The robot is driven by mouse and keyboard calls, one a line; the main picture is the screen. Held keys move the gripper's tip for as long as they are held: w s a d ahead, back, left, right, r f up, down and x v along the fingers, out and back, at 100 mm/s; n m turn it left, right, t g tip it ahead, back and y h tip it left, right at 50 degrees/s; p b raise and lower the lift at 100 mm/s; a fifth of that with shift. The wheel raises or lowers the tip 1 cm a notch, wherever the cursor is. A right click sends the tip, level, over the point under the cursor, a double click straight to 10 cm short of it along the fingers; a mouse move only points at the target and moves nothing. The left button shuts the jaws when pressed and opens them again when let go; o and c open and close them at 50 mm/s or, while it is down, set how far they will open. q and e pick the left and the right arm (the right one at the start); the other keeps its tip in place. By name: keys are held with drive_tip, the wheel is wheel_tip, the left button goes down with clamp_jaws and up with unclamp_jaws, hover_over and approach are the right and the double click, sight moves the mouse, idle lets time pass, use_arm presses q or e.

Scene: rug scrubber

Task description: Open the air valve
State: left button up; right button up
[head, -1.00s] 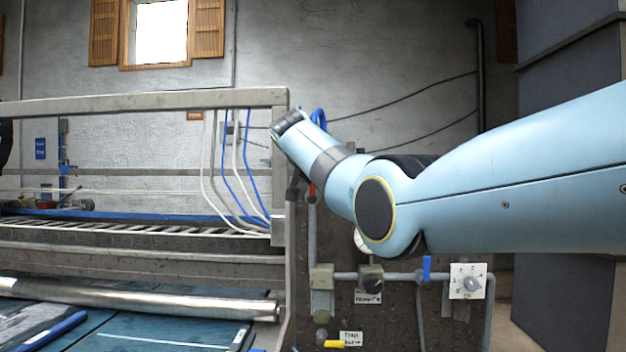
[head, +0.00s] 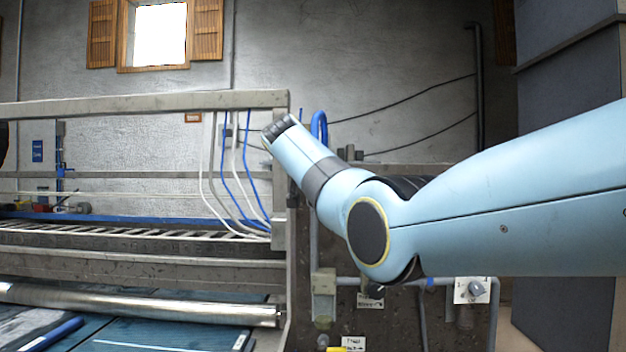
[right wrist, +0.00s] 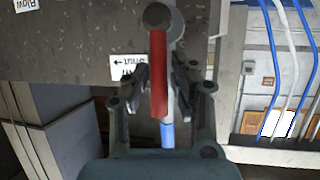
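A red valve lever (right wrist: 158,72) shows in the right wrist view, running down from a dark round pivot (right wrist: 157,16). My right gripper (right wrist: 160,76) has one finger on each side of the lever, with small gaps seeming to show; it looks open around the lever. A sign reading "Shut" with an arrow (right wrist: 121,67) is beside the left finger. In the head view my right arm hides the red lever and the gripper. My left gripper cannot be made out.
A blue pipe (head: 319,124) rises behind my right arm. The machine's metal frame (head: 150,103) stands left.

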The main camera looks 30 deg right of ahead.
drive_tip(key=shift+o, duration=1.1)
drive_tip(key=shift+r, duration=0.1)
drive_tip(key=shift+a, duration=0.1)
drive_tip(key=v, duration=1.2)
drive_tip(key=p+v, duration=0.1)
drive_tip(key=v, duration=0.8)
drive_tip(key=shift+p, duration=0.3)
